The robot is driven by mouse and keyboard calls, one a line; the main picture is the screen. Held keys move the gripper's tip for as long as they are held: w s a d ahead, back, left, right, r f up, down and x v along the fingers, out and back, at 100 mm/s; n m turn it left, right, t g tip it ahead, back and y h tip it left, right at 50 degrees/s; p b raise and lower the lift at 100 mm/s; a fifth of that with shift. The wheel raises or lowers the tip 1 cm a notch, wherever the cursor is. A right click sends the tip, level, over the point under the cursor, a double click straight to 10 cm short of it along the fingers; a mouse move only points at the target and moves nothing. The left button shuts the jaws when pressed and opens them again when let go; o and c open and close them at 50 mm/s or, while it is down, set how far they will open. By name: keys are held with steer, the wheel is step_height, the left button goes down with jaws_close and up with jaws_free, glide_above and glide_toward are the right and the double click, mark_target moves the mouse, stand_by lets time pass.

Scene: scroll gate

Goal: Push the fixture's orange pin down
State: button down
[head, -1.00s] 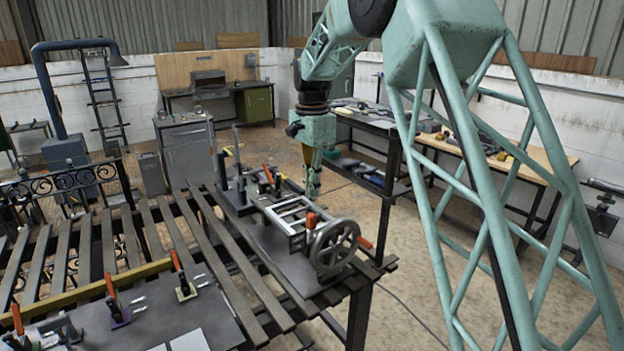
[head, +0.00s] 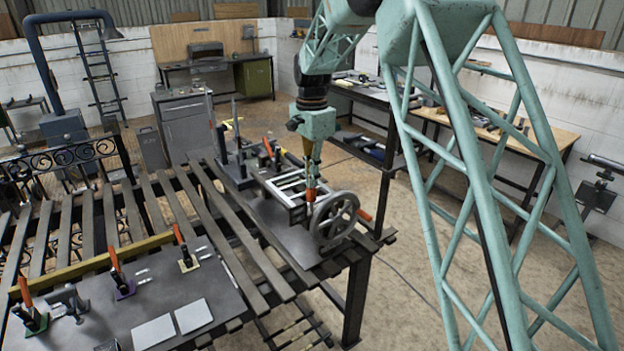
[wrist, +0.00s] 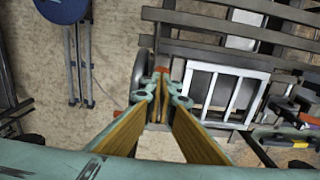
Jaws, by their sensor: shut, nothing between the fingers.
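The fixture (head: 287,184) is a pale open frame with a spoked handwheel (head: 334,220) at its near end, at the edge of the slatted table. Its orange pin (head: 311,193) stands upright beside the wheel. My gripper (head: 309,183) is shut and empty, pointing down over the pin. The tips look very close to the pin's top; I cannot tell whether they touch. In the wrist view the shut fingers (wrist: 162,84) are beside the pale frame (wrist: 228,88). A small orange patch (wrist: 162,69) shows just past the tips, and the fingers may hide part of the pin.
Orange-handled clamps (head: 268,148) and dark uprights stand behind the fixture. Another orange handle (head: 364,214) lies right of the wheel. A dark plate (head: 150,300) with clamps and two pale tiles is at front left. Open floor lies to the right.

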mark_target(312, 189)
steer(key=shift+f+b, duration=0.6)
steer(key=shift+f, duration=1.35)
steer(key=shift+s, duration=0.1)
steer(key=shift+r, duration=0.1)
steer(key=shift+r+p, duration=1)
steer(key=shift+r, duration=0.6)
step_height(312, 189, up, 11)
